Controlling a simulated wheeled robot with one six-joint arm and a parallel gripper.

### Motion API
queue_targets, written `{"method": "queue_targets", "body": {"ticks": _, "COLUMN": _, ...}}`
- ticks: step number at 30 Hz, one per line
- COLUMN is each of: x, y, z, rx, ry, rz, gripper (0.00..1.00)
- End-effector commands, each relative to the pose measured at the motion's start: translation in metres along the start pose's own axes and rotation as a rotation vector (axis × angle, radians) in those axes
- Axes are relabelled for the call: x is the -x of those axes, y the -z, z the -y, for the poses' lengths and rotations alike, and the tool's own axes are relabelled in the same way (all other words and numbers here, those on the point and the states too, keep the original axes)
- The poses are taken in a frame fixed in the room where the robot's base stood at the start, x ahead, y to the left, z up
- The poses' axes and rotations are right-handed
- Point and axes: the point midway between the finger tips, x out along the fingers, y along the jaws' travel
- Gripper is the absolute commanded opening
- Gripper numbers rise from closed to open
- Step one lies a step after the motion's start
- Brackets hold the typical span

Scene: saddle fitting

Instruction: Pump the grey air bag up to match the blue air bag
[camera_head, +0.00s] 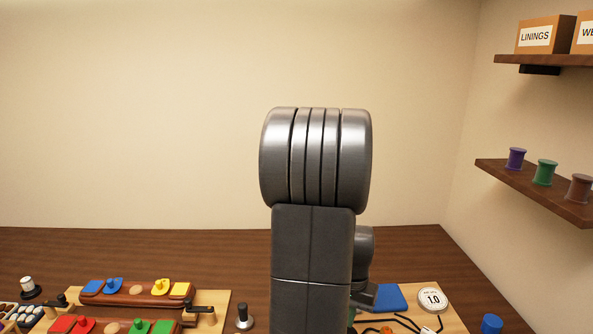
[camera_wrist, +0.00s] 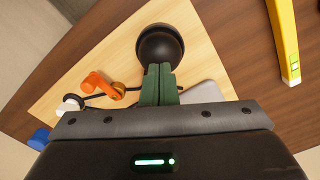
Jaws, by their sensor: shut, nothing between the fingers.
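My gripper (camera_wrist: 158,78) has dark green fingers, closed together with nothing between them. In the wrist view its tips lie at the near edge of a round black bulb (camera_wrist: 160,42) on the light wooden board (camera_wrist: 120,55); whether they touch it I cannot tell. A flat grey piece (camera_wrist: 203,92), possibly the grey air bag, shows partly behind the gripper. An orange lever (camera_wrist: 100,83) with a black hose lies left of the fingers. In the head view the blue air bag (camera_head: 389,298) lies beside a round gauge (camera_head: 432,298) reading 1.0.
A yellow spirit level (camera_wrist: 284,40) lies right of the board in the wrist view. A blue cylinder (camera_head: 491,324) stands right of the board in the head view. At left are a board with coloured clamps (camera_head: 131,292) and a dark knob (camera_head: 244,317). Shelves (camera_head: 540,190) hang at right.

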Motion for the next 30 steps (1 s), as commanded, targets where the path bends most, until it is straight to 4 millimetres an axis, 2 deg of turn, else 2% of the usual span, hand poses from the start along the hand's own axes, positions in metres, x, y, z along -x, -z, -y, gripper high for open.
{"method": "queue_targets", "body": {"ticks": 16, "x": -0.002, "y": 0.0, "z": 0.0, "rx": 0.0, "ry": 0.0, "rz": 0.0, "gripper": 0.0}}
{"method": "queue_targets", "body": {"ticks": 30, "x": -0.021, "y": 0.0, "z": 0.0, "rx": 0.0, "ry": 0.0, "rz": 0.0, "gripper": 0.0}}
